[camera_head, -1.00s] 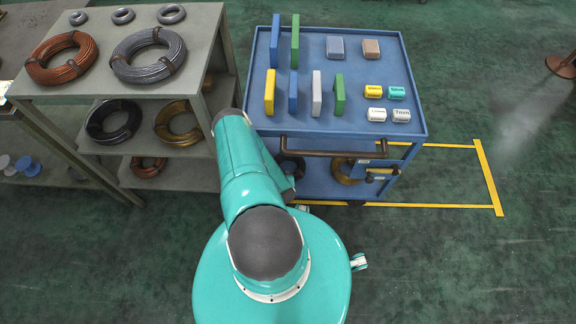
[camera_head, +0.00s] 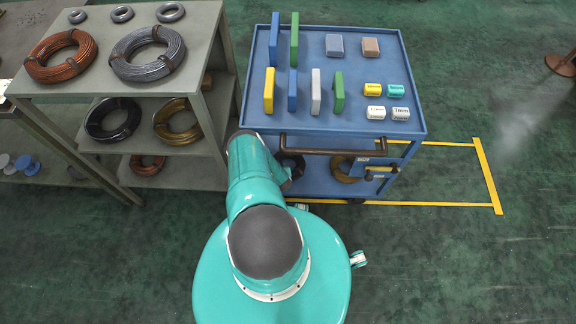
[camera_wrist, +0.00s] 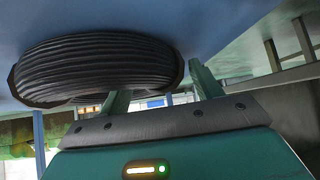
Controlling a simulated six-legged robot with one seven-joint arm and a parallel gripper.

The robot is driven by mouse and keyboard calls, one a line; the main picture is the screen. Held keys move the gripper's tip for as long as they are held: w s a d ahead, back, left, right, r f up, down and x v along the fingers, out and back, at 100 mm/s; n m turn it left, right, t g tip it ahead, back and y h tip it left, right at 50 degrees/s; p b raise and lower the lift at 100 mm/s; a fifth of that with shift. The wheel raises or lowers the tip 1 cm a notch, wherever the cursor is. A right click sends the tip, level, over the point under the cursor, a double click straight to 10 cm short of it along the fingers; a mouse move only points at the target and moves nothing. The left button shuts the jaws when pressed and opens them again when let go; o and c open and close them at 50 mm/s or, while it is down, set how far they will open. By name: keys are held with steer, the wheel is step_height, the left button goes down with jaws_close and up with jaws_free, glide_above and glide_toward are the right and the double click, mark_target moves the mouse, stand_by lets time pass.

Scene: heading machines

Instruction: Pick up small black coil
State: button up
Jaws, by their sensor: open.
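A black ribbed coil (camera_wrist: 95,65) fills the upper left of the wrist view, against a blue surface. My gripper (camera_wrist: 160,80) is open, its two greenish fingers apart and empty; the coil lies close above and beside the left finger, and I cannot tell whether they touch. In the head view a dark coil (camera_head: 297,161) shows partly on the lower shelf of the blue cart (camera_head: 350,125), half hidden by my arm. My gripper is hidden there. Another black coil (camera_head: 113,119) lies on the grey rack's middle shelf.
The grey rack (camera_head: 205,85) on the left holds copper, silver and gold coils. The cart top carries several coloured blocks. A gold coil (camera_head: 345,169) sits on the cart's lower shelf, under the brown handle (camera_head: 330,149).

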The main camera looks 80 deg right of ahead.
steer(key=c, duration=1.3)
steer(key=shift+w+d+r, duration=0.1)
steer(key=shift+r, duration=0.2)
